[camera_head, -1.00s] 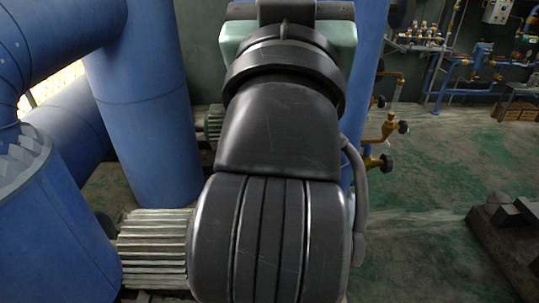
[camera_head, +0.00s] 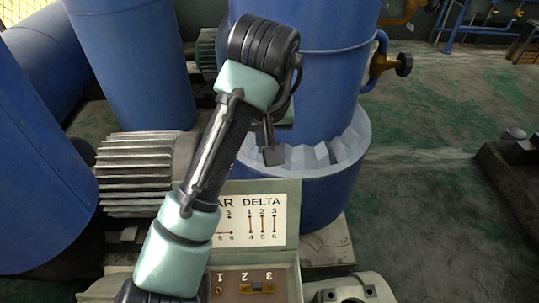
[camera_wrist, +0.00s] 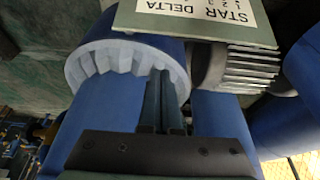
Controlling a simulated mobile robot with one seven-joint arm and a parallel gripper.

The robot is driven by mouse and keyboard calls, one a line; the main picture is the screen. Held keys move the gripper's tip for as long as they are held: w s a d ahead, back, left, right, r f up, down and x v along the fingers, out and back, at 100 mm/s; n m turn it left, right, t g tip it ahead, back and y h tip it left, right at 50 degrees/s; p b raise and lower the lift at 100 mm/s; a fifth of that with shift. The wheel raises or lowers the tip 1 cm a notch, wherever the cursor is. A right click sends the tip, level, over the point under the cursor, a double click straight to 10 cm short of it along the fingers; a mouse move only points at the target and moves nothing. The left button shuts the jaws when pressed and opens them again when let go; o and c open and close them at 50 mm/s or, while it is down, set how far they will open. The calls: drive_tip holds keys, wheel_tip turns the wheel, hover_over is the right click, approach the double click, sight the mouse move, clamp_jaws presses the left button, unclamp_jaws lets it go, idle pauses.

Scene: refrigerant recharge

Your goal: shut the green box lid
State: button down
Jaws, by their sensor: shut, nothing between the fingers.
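The pale green box (camera_head: 292,284) stands at the bottom centre of the head view, with its terminals showing. Its lid (camera_head: 293,188) is open and raised behind the terminals. A STAR DELTA label covers its inner face, partly hidden by my arm. The lid also shows in the wrist view, upside down at the top (camera_wrist: 132,17). My gripper (camera_head: 272,155) is shut and empty, just above the lid's top edge in the head view. Its fingers also show in the wrist view (camera_wrist: 163,100), apart from the lid in the picture. I cannot tell the depth between them.
A large blue pipe with a toothed collar (camera_head: 345,165) stands behind the lid, close to my gripper in the picture. A ribbed grey motor (camera_head: 140,170) is at the left. A valve with a black knob (camera_head: 403,64) juts from the pipe. Open floor lies at the right.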

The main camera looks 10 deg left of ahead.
drive_tip(key=d+b+x, duration=0.1)
drive_tip(key=b+x, duration=0.1)
drive_tip(key=x, duration=0.7)
drive_tip(key=shift+s+r, duration=0.25)
drive_tip(key=shift+s, duration=0.4)
drive_tip(key=shift+s+r, duration=0.3)
drive_tip(key=shift+s, duration=0.35)
drive_tip(key=shift+s+r, duration=0.25)
drive_tip(key=shift+s, duration=0.4)
